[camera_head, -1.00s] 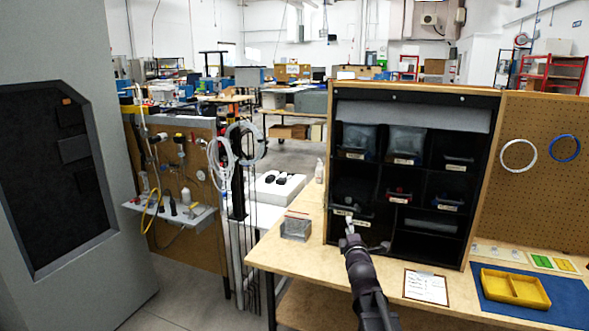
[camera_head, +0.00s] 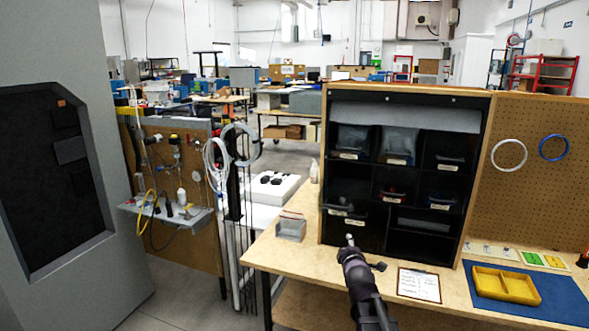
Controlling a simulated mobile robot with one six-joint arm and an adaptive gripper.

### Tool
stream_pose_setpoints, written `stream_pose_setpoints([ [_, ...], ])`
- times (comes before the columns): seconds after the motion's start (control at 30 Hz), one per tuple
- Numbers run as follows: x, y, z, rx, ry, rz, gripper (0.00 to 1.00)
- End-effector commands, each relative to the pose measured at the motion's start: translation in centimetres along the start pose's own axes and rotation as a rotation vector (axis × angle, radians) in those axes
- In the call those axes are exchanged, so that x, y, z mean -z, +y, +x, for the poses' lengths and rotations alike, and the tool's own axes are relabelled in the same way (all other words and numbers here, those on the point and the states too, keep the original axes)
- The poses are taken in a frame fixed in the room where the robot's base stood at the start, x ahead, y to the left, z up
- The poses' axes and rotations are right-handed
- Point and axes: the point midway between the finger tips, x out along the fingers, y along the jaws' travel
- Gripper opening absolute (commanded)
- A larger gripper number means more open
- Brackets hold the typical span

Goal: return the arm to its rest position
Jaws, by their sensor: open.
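My gripper (camera_head: 350,240) is at the end of my dark arm, which reaches up from the bottom of the head view over the front of the wooden workbench. It is small and seen from behind, in front of the lower left bins of the black shelf unit (camera_head: 463,205). I see nothing held in it. The fingertips are too small to make out in detail.
A grey box (camera_head: 291,228) stands at the bench's left end. A clipboard (camera_head: 418,285) lies right of my arm. A yellow tray (camera_head: 505,284) sits on a blue mat (camera_head: 560,300). A grey cabinet (camera_head: 105,190) and tool board stand left. Some floor is clear between them.

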Motion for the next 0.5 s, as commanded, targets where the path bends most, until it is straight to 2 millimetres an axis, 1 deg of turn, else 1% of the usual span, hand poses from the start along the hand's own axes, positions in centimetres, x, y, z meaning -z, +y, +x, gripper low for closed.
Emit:
stream_pose_setpoints([
  [0.17,-1.2,-2.8,-1.8,0.171,-0.078,0.17,0.51],
  [0.27,-2.0,-4.7,-3.2,0.28,-0.143,0.288,0.51],
  [0.37,-2.6,-6.6,-4.8,0.384,-0.218,0.403,0.51],
  [0.5,-3.3,-9.0,-7.5,0.52,-0.342,0.557,0.51],
])
